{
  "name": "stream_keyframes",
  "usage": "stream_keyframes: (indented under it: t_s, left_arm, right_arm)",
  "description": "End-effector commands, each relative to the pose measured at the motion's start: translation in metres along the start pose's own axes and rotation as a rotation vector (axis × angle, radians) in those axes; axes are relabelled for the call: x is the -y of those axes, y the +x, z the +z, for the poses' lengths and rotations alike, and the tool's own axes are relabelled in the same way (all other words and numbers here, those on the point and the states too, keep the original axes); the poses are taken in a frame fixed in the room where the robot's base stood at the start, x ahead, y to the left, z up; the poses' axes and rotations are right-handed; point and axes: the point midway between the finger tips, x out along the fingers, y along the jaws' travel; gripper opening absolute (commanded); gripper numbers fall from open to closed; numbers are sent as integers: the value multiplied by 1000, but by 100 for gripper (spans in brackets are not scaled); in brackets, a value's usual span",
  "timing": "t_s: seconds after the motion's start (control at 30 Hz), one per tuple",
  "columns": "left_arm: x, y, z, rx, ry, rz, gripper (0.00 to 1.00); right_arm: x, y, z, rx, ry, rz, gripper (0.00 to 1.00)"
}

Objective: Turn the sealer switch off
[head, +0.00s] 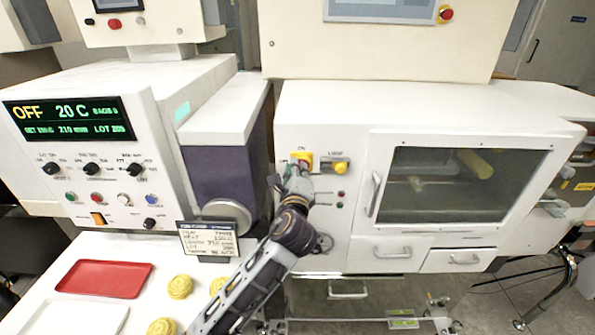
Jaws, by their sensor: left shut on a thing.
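A rotary switch (303,158) with red and yellow parts sits on the white front panel of the middle machine, with small lettering around it. My left gripper (299,171) reaches up to it from below and is shut on it. The fingers cover most of the knob, so its angle cannot be told. The display (70,118) on the left machine reads OFF and 20 C in bright characters. My right gripper is not in view.
A yellow knob (341,167) sits just right of the switch, with small buttons (340,194) below. A windowed door (455,185) is further right. A purple-sided housing (220,165) stands close on the left. A red tray (104,278) and yellow pieces (180,287) lie lower left.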

Motion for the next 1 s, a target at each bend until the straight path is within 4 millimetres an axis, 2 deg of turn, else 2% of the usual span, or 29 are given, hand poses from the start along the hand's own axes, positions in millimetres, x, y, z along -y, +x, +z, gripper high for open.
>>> stream_keyframes:
  t_s: [0.5,0.7,1.0]
  left_arm:
    - [-10,0,-2,1,-443,2,0]
    - [-10,0,-3,1,-535,1,0]
    - [-11,0,-3,1,-576,2,0]
  right_arm:
    - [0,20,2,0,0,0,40]
    - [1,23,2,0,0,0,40]
    - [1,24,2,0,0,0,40]
